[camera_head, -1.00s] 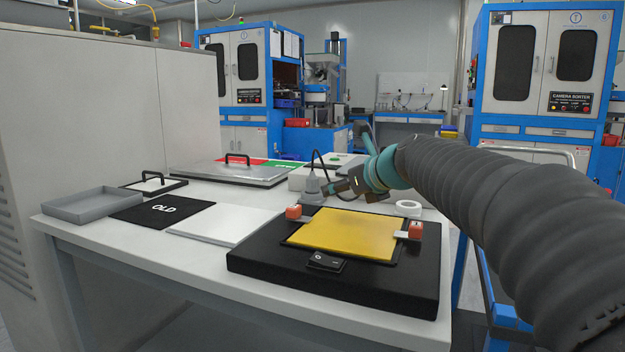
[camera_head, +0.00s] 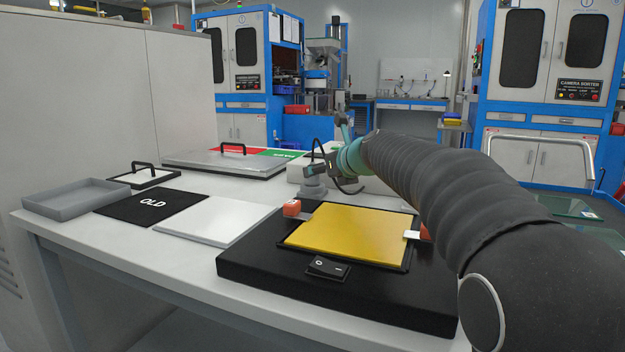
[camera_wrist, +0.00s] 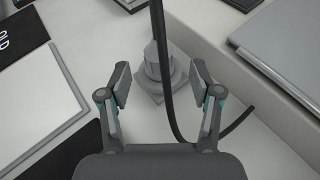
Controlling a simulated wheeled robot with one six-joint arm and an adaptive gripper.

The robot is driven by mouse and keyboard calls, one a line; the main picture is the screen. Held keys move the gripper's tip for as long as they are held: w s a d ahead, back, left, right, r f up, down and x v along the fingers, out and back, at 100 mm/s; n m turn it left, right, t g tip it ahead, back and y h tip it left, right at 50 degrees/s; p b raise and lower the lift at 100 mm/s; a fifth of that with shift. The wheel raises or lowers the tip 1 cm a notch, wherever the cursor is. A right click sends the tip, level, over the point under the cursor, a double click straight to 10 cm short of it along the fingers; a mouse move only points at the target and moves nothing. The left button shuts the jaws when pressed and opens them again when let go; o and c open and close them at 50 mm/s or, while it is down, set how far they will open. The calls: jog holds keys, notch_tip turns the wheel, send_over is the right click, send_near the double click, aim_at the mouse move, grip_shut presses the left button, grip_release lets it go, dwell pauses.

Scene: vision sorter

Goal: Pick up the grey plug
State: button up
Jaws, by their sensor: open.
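The grey plug (camera_wrist: 158,72) stands upright on a square grey base on the white table, with a black cable rising past it. In the wrist view it lies ahead of and between the two fingers of my gripper (camera_wrist: 160,90), which is open and empty. In the head view the plug's grey base (camera_head: 313,188) shows behind the black fixture, and my gripper (camera_head: 322,168) is over it and hides the plug's top. I cannot tell whether the fingers touch the plug.
A black fixture with a yellow plate (camera_head: 350,234) and a rocker switch (camera_head: 328,267) stands in front. To the left lie a white plate (camera_head: 219,221), a black "OLD" mat (camera_head: 130,215) and a grey tray (camera_head: 75,203). A light-coloured box edge (camera_wrist: 225,75) runs close right of the plug.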

jog(key=x, duration=0.5)
jog(key=shift+a, duration=0.1)
grip_shut()
notch_tip(320, 180, up, 10)
jog(key=p, duration=0.4)
dwell(0.4)
